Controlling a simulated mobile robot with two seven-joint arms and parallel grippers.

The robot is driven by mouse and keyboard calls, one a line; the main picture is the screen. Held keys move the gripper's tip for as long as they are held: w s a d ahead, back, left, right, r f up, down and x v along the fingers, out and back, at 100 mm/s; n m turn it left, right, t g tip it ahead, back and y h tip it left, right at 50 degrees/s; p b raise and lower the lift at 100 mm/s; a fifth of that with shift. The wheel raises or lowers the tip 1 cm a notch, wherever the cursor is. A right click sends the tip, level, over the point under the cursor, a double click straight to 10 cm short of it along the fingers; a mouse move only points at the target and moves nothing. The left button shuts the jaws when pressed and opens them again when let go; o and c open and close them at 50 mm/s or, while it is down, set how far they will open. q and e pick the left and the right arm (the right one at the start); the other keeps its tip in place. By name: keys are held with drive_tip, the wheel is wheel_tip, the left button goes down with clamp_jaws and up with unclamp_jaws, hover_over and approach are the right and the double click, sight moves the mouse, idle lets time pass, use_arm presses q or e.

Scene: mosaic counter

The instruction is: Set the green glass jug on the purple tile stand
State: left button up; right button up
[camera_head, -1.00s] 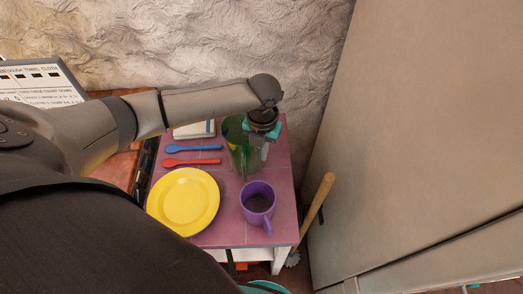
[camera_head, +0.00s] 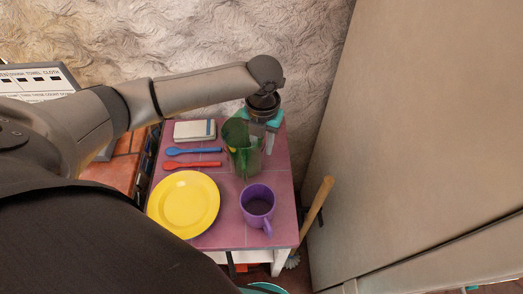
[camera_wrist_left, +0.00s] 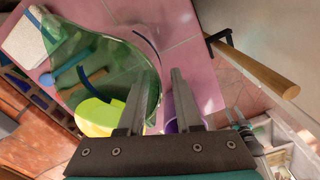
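The green glass jug (camera_head: 238,142) is at the back right of the purple tile stand (camera_head: 222,226), near my left gripper. I cannot tell if its base touches the tiles. In the left wrist view the clear green jug (camera_wrist_left: 95,55) fills the upper left. My left gripper (camera_head: 270,140) points down beside the jug's right side. Its two fingers (camera_wrist_left: 155,72) are apart in the wrist view, with the jug's edge close to the left finger and tiles showing in the gap. My right gripper is out of view.
On the stand are a yellow plate (camera_head: 183,203), a purple mug (camera_head: 257,203), a blue spoon (camera_head: 193,151), a red spoon (camera_head: 192,164) and a white notebook (camera_head: 194,130). A wooden-handled brush (camera_head: 317,206) leans right of the stand. A rough wall rises behind.

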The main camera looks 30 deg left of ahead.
use_arm(q)
wheel_tip(320, 180, up, 7)
drive_tip(key=shift+r, duration=0.1)
drive_tip(key=shift+s, duration=0.1)
idle(0.6)
